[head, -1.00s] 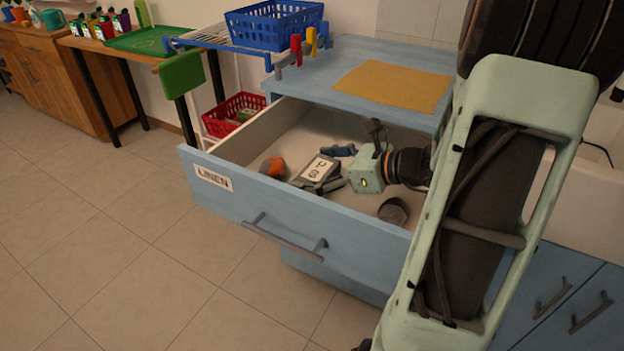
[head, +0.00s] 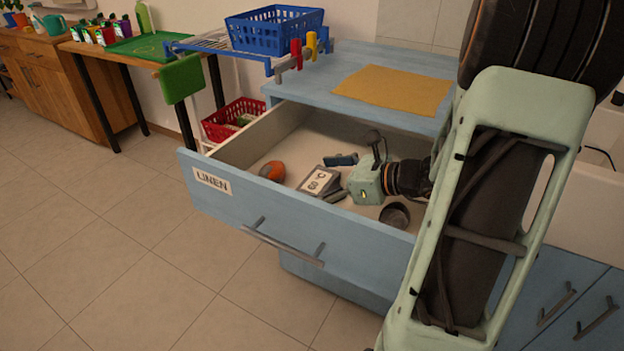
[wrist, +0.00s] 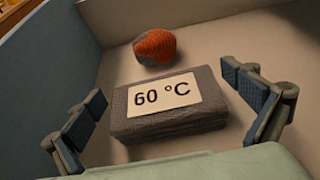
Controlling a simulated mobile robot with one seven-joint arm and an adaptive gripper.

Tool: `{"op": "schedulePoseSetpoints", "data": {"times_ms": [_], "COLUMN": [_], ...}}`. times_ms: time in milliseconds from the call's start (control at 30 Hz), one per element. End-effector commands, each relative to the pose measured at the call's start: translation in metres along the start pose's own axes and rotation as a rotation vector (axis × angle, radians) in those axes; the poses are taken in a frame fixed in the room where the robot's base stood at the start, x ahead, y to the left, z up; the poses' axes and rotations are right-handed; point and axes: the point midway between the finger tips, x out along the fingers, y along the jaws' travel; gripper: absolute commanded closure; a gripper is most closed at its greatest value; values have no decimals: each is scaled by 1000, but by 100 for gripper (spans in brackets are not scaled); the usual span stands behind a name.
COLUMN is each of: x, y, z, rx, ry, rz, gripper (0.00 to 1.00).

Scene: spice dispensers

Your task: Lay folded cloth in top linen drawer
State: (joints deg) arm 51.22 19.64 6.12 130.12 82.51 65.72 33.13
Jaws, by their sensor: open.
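The folded cloth (head: 318,181) is a dark grey block with a white label reading "60 °C". It lies in the open linen drawer (head: 270,220), and in the wrist view the cloth (wrist: 170,122) looks flat on the pale drawer floor. My gripper (head: 338,178) is low inside the drawer, to the right of the cloth in the head view. In the wrist view my gripper (wrist: 190,100) is open, one finger on each side of the cloth, with gaps visible. The finger nearest the drawer front is partly hard to make out in the head view.
An orange and grey rounded item (head: 272,171) and a dark round item (head: 395,215) also lie in the drawer. A yellow mat (head: 393,90) covers part of the blue top above. A blue basket (head: 275,30) and a red basket (head: 234,118) stand behind, left.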

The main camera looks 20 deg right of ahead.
Motion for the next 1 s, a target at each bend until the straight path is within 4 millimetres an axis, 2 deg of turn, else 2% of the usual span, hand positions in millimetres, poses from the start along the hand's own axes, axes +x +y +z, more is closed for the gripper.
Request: {"op": "schedulePoseSetpoints", "data": {"times_ms": [400, 500, 700, 1000], "x": [-85, -101, -117, -119], "y": [-2, -1, 0, 0], "z": [3, 2, 0, 0], "rx": [1, 1, 2, 1], "ry": [2, 2, 1, 0], "rz": [-6, -5, -2, -2], "gripper": [0, 0, 0, 0]}}
